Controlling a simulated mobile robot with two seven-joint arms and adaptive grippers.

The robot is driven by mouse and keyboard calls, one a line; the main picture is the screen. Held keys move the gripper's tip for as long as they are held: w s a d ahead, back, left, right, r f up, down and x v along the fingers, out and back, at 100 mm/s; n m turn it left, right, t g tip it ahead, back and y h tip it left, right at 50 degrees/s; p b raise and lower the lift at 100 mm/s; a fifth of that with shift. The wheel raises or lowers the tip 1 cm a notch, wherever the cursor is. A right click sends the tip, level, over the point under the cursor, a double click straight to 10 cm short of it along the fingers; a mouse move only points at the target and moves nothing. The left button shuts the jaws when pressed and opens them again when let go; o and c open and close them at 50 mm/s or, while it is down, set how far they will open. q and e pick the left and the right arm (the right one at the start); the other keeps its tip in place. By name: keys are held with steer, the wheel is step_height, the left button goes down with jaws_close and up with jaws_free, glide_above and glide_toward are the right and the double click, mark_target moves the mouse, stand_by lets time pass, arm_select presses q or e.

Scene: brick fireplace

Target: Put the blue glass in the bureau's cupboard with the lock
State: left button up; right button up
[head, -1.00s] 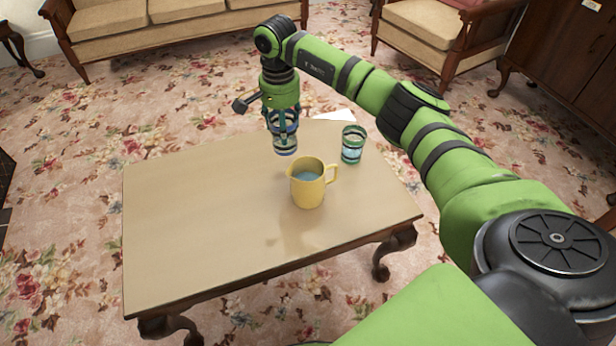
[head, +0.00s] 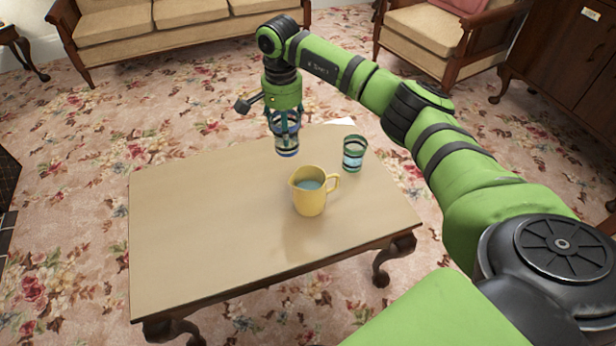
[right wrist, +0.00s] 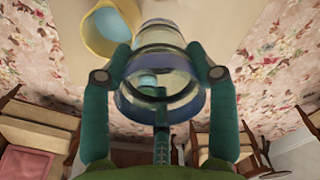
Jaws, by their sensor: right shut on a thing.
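My right gripper (head: 284,128) is shut on the blue glass (head: 288,151), a clear glass with a blue band. It holds the glass upright over the back part of the coffee table. In the right wrist view the glass (right wrist: 163,75) sits between both fingers. My left gripper is not in view. A dark wooden cabinet (head: 570,60) with a small white label stands at the upper right, partly cut off by the frame. It may be the bureau; I cannot make out a lock.
A yellow jug (head: 309,196) with liquid and a green-banded glass (head: 353,157) stand on the coffee table (head: 200,240). A sofa (head: 170,20) and an armchair (head: 440,35) stand behind. Patterned carpet lies open between table and cabinet.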

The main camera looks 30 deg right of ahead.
steer(key=shift+a+r, duration=0.2)
steer(key=shift+a, duration=0.05)
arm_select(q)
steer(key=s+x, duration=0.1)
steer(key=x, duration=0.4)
arm_select(e)
steer(key=s+a+r+n, duration=0.3)
steer(key=s+a+n, duration=0.25)
steer(key=s, duration=0.25)
steer(key=s+a+r+n, duration=0.3)
steer(key=s+a+n, duration=0.25)
steer(key=s, duration=0.35)
arm_select(q)
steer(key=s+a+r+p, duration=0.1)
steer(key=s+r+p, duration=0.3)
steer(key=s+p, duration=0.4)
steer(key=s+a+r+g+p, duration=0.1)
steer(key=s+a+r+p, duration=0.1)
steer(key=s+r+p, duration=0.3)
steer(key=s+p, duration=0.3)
steer(key=p, duration=0.3)
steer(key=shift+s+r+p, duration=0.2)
steer(key=shift+p, duration=0.15)
arm_select(e)
step_height(320, 180, up, 16)
steer(key=s, duration=0.1)
steer(key=shift+d+r+n, duration=0.15)
steer(key=shift+n, duration=0.15)
